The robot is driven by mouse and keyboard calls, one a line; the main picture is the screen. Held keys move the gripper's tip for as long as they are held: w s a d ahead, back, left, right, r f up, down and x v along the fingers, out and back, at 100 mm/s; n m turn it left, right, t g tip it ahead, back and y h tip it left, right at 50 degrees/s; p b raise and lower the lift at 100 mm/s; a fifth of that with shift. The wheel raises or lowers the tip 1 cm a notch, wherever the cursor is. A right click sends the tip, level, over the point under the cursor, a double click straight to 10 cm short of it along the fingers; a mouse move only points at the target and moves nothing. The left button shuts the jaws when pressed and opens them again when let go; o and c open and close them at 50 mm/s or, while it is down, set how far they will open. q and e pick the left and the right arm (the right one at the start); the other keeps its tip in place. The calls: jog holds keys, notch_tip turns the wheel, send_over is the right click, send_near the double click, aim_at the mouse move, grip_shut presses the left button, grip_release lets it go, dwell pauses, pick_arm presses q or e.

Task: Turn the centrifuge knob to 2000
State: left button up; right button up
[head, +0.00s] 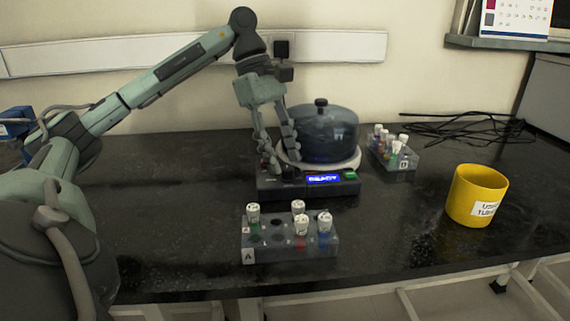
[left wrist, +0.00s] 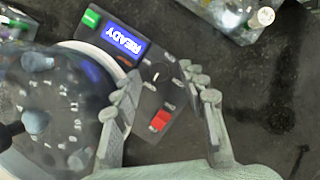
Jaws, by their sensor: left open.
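The centrifuge (head: 330,190) stands mid-table with a dark domed lid (head: 325,130) and a lit blue display (head: 324,179) reading READY. In the left wrist view its panel shows the display (left wrist: 124,40), a dark knob (left wrist: 157,74) with a pale pointer line, and a red button (left wrist: 161,121). The dial markings are too small to read. My left gripper (head: 284,168) points down over the left part of the panel. It is open, with its fingers (left wrist: 168,88) on either side of the knob area; contact cannot be told. In the head view the fingers largely hide the knob. My right gripper is not in view.
A tube rack (head: 290,247) with several capped tubes stands in front of the centrifuge. Another rack (head: 400,160) stands at its right, with black cables (head: 470,128) behind. A yellow cup (head: 478,195) stands at the right. The table's left part is clear.

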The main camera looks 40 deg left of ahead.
pick_arm(q)
jog(key=shift+x, duration=0.9)
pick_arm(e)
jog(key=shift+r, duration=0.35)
pick_arm(q)
jog(key=shift+c, duration=0.6)
grip_shut()
